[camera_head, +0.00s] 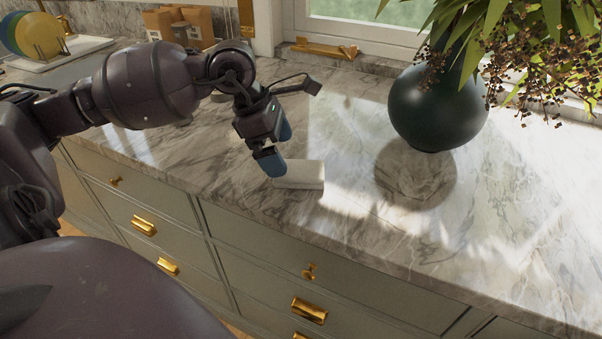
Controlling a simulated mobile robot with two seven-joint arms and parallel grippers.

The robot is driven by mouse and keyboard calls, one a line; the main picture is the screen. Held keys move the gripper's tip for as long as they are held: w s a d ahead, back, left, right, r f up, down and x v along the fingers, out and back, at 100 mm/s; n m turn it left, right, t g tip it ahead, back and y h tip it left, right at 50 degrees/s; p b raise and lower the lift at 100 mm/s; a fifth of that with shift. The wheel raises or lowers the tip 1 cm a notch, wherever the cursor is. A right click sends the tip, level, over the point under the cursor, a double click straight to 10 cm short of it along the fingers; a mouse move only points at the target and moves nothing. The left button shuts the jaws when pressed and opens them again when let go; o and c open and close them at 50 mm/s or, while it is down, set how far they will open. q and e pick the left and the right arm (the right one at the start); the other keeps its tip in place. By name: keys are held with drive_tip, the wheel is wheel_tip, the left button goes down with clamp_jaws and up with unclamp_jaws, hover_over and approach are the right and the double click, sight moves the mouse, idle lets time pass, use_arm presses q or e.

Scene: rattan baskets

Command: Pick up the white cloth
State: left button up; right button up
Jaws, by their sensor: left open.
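The white cloth (304,175) lies folded and flat on the marble counter, near its front edge. My left gripper (277,148) is at the left end of the cloth with its blue-tipped fingers apart. The nearer fingertip is beside the cloth's left end and overlaps it slightly in the picture. I cannot tell whether it touches the cloth. My right gripper is not in view.
A dark green round vase (437,112) with leafy stems stands on the counter to the right. A dish rack with plates (40,38) and wooden boxes (180,25) are at the back left. The counter (340,225) is clear around the cloth.

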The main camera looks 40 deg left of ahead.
use_arm(q)
drive_tip(key=b+x, duration=0.1)
drive_tip(key=x, duration=0.4)
drive_tip(key=shift+w+d, duration=0.15)
drive_tip(key=shift+r, duration=0.1)
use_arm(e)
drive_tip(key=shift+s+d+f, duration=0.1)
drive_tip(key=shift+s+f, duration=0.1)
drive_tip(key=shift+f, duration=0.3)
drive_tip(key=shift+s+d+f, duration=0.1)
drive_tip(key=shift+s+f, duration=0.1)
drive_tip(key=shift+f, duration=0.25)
use_arm(q)
drive_tip(key=c, duration=1.1)
drive_tip(key=shift+r, duration=0.55)
wheel_tip(320, 180, up, 10)
drive_tip(key=p, duration=0.2)
wheel_tip(320, 180, up, 9)
hover_over(292, 168)
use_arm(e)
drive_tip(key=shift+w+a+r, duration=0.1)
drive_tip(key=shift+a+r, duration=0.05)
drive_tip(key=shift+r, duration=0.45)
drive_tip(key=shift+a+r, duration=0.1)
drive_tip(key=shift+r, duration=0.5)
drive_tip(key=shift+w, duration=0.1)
